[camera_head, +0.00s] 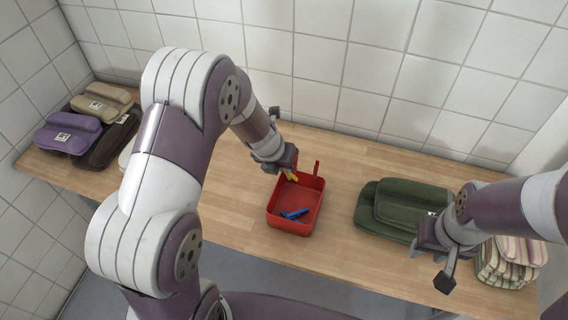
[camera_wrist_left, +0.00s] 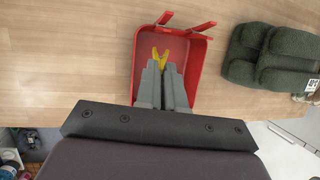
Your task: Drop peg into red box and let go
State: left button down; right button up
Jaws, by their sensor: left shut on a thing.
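The red box (camera_head: 288,228) stands on the wooden table, open at the top; its rim also shows in the left wrist view (camera_wrist_left: 196,80). A blue peg (camera_head: 294,214) lies inside it. My left gripper (camera_head: 287,170) is shut on a yellow peg (camera_head: 292,177) over the back left part of the box. In the left wrist view, the yellow peg (camera_wrist_left: 161,55) sticks out from the fingertips (camera_wrist_left: 162,68), above the box's inside. I cannot tell its exact height. My right gripper (camera_head: 428,254) is apart from the box, in front of the green folded cloths, with its fingers spread and empty.
Green folded cloths (camera_head: 385,208) lie right of the box, striped cloths (camera_head: 505,262) further right. Purple (camera_head: 68,134) and beige (camera_head: 103,101) cloths lie far left. A tiled wall stands behind the table.

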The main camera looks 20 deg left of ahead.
pick_arm(q)
jog(key=c, duration=1.2)
grip_release()
jog(key=shift+o, duration=0.2)
jog(key=p+v, duration=0.5)
jog(key=v, duration=0.7)
jog(key=shift+s+r, duration=0.15)
jog(key=shift+r, duration=0.2)
jog(key=shift+a, duration=0.15)
jog(key=s+m+g+y, duration=0.1)
jog(key=s+m, duration=0.5)
jog(key=m, duration=1.1)
jog(key=s+r+m+g+y, duration=0.1)
jog(key=s+m, duration=0.6)
jog(key=m, duration=1.1)
jog(key=shift+s+a+m+g, duration=0.2)
jog(key=shift+a+m+g, duration=0.1)
jog(key=shift+a, duration=0.1)
